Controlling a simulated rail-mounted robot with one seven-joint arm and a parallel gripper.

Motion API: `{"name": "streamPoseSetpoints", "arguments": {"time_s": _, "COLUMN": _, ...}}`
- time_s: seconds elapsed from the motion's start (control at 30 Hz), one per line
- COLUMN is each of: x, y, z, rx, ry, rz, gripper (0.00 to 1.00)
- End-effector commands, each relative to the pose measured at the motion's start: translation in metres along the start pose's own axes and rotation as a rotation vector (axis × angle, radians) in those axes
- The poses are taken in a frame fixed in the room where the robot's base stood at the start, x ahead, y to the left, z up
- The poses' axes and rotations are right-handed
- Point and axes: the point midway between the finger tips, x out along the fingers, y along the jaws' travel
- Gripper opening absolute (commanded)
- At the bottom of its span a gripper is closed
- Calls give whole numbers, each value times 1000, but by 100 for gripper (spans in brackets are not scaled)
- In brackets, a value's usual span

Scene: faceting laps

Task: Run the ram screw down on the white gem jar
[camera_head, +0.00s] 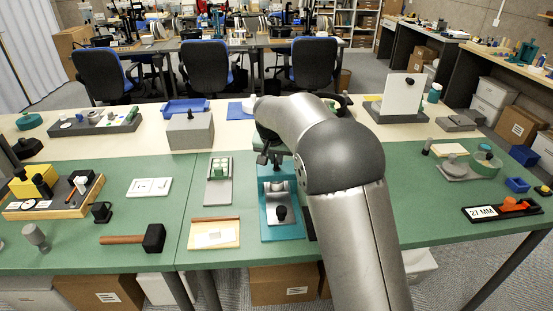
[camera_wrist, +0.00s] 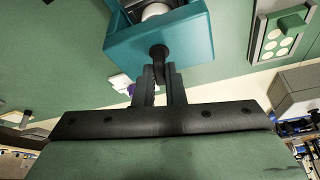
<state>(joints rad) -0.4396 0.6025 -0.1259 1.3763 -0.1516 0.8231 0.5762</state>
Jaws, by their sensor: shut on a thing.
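The teal press (camera_head: 268,230) stands on the green bench top in the middle of the head view; its teal frame (camera_wrist: 190,38) fills the top of the wrist view. My gripper (camera_wrist: 160,72) is shut on the dark end of the ram screw (camera_wrist: 158,52), which comes out of the frame. A white round piece, seemingly the white gem jar (camera_wrist: 155,10), shows partly inside the frame, the rest hidden. In the head view my gripper (camera_head: 268,158) is at the far end of the press, and my arm hides part of it. I cannot see whether the screw touches the jar.
A grey tray with white-green jars (camera_head: 220,168) lies left of the press. A wooden-edged board (camera_head: 214,234) and a mallet (camera_head: 153,238) lie nearer the front left. A grey box (camera_head: 190,132) stands behind.

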Motion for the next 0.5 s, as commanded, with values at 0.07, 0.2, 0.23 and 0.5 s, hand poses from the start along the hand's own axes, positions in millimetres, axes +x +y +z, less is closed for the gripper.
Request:
{"name": "streamPoseSetpoints", "arguments": {"time_s": 0.07, "x": 0, "y": -1, "z": 0, "rx": 20, "ry": -1, "rz": 10, "gripper": 0}}
{"name": "streamPoseSetpoints", "arguments": {"time_s": 0.2, "x": 0, "y": 0, "z": 0, "rx": 47, "ry": 0, "rz": 20, "gripper": 0}}
{"name": "streamPoseSetpoints", "arguments": {"time_s": 0.23, "x": 0, "y": 0, "z": 0, "rx": 50, "ry": 0, "rz": 21, "gripper": 0}}
{"name": "streamPoseSetpoints", "arguments": {"time_s": 0.5, "x": 0, "y": 0, "z": 0, "rx": 59, "ry": 0, "rz": 24, "gripper": 0}}
